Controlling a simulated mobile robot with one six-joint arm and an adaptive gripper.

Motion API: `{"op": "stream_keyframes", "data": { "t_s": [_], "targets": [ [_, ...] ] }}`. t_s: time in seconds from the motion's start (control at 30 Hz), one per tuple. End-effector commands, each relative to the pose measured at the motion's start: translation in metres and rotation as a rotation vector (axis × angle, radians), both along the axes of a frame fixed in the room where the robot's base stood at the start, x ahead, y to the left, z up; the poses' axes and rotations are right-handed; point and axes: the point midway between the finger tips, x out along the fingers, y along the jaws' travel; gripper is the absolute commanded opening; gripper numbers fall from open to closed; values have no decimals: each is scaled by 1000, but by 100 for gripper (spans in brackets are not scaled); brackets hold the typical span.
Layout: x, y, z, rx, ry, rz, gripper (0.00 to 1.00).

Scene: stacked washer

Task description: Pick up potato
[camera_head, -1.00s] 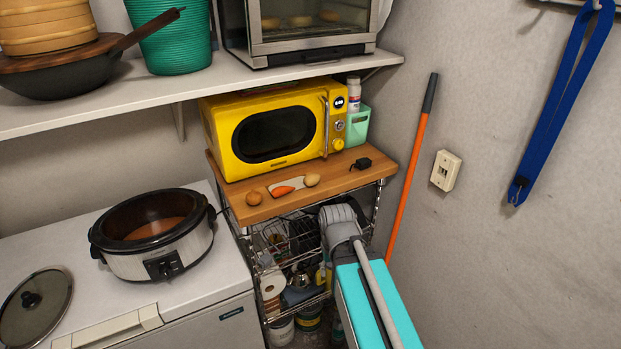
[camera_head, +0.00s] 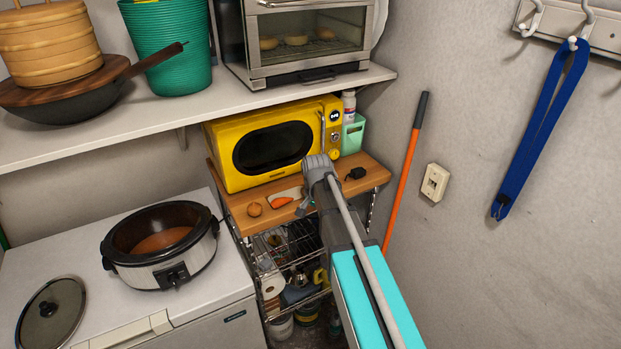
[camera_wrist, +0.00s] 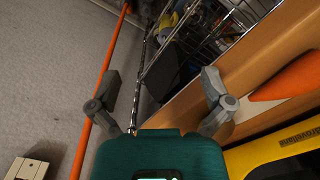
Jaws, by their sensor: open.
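In the head view, a round brown vegetable (camera_head: 254,209) lies at the left of the wooden shelf top (camera_head: 236,218); I cannot tell whether it is a potato or an onion. An orange carrot (camera_head: 281,201) lies to its right. The paler tan, potato-like item seen earlier right of the carrot is now hidden behind my gripper (camera_head: 319,166). My gripper is over the shelf's front part, in front of the microwave. In the wrist view, the fingers of my gripper (camera_wrist: 160,85) are spread and empty. The carrot (camera_wrist: 285,86) shows right of them; no potato is clear there.
The yellow microwave (camera_head: 270,148) stands behind the vegetables. A small black object (camera_head: 355,173) lies at the shelf's right. Wire racks (camera_head: 287,250) are below. An orange pole (camera_head: 403,185) leans on the right wall. A slow cooker (camera_head: 165,262) stands left. An upper shelf (camera_head: 130,124) hangs above.

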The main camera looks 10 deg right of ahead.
Motion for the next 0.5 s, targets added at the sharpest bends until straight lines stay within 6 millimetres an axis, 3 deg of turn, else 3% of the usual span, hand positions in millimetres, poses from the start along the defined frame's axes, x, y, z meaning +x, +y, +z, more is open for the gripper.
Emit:
{"op": "stream_keyframes", "data": {
  "t_s": [0.03, 0.2, 0.33, 0.5],
  "targets": [
    [26, 0, 21, 0, 0, -59, 100],
    [78, 1, 51, 0, 0, -269, 100],
    [106, 2, 67, 0, 0, -395, 100],
    [126, 3, 76, 0, 0, -492, 100]
  ]
}}
